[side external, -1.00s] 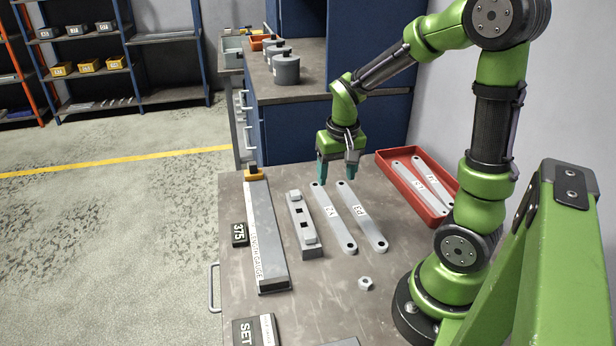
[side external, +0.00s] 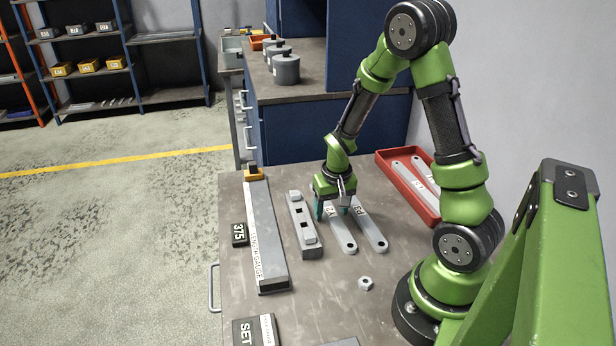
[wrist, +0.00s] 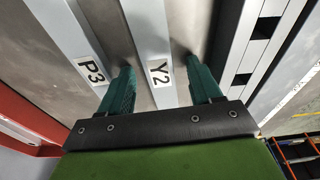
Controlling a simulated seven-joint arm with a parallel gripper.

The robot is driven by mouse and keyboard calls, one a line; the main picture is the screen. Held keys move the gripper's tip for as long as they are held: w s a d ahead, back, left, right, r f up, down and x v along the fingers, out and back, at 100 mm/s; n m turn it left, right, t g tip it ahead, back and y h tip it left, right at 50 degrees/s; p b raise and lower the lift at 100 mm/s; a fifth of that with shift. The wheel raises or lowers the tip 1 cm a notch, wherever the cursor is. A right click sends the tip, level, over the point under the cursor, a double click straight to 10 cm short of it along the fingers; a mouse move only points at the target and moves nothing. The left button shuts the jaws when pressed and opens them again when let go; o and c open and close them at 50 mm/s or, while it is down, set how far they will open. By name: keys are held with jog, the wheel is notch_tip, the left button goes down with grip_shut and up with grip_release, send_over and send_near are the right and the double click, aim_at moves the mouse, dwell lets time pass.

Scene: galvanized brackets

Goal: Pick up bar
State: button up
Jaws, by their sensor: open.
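Two flat grey bars lie side by side on the table: the bar labelled Y2 (side external: 340,234) and the bar labelled P3 (side external: 371,231). My gripper (side external: 332,211) is low over the Y2 bar, with its teal fingers open. In the wrist view the Y2 bar (wrist: 152,50) runs between the two fingertips of my gripper (wrist: 160,88). The P3 bar (wrist: 80,45) lies outside the fingers, to the left. The far part of the Y2 bar is hidden behind my gripper in the side view.
A red tray (side external: 437,215) holding more bars is at the back right. A grey block with square slots (side external: 304,226) and a long length gauge (side external: 266,235) lie left of the bars. A hex nut (side external: 366,284) lies in front. The table's front middle is mostly clear.

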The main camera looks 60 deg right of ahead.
jog(key=shift+c, duration=0.3)
grip_shut()
jog(key=shift+r, duration=0.1)
